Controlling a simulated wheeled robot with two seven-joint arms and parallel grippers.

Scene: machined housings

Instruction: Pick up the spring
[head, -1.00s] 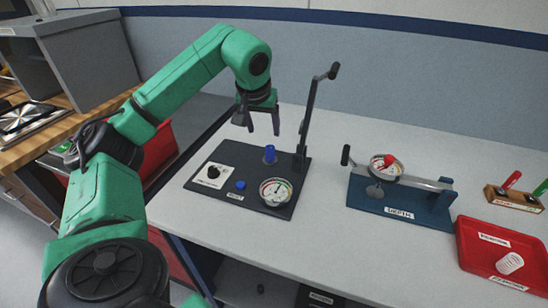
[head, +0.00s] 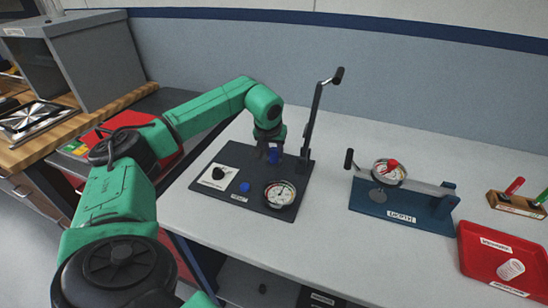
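A white coiled piece that looks like a spring (head: 511,269) lies in the red tray (head: 481,282) at the lower right. A small upright blue piece (head: 273,156) stands on the black fixture plate (head: 222,153) near its tall lever; I cannot tell if it is also a spring. My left gripper (head: 271,157) is lowered over this blue piece, its fingers beside it. Whether the fingers touch or close on it is too small to tell. My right gripper is not in view.
The black fixture carries a dial gauge (head: 280,193), a black knob (head: 219,173) and a tall lever (head: 312,115). A blue fixture (head: 415,209) with a gauge and arm stands to the right. A wooden block (head: 518,204) holds red and green handled pieces. Grey bench top is clear behind the fixtures.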

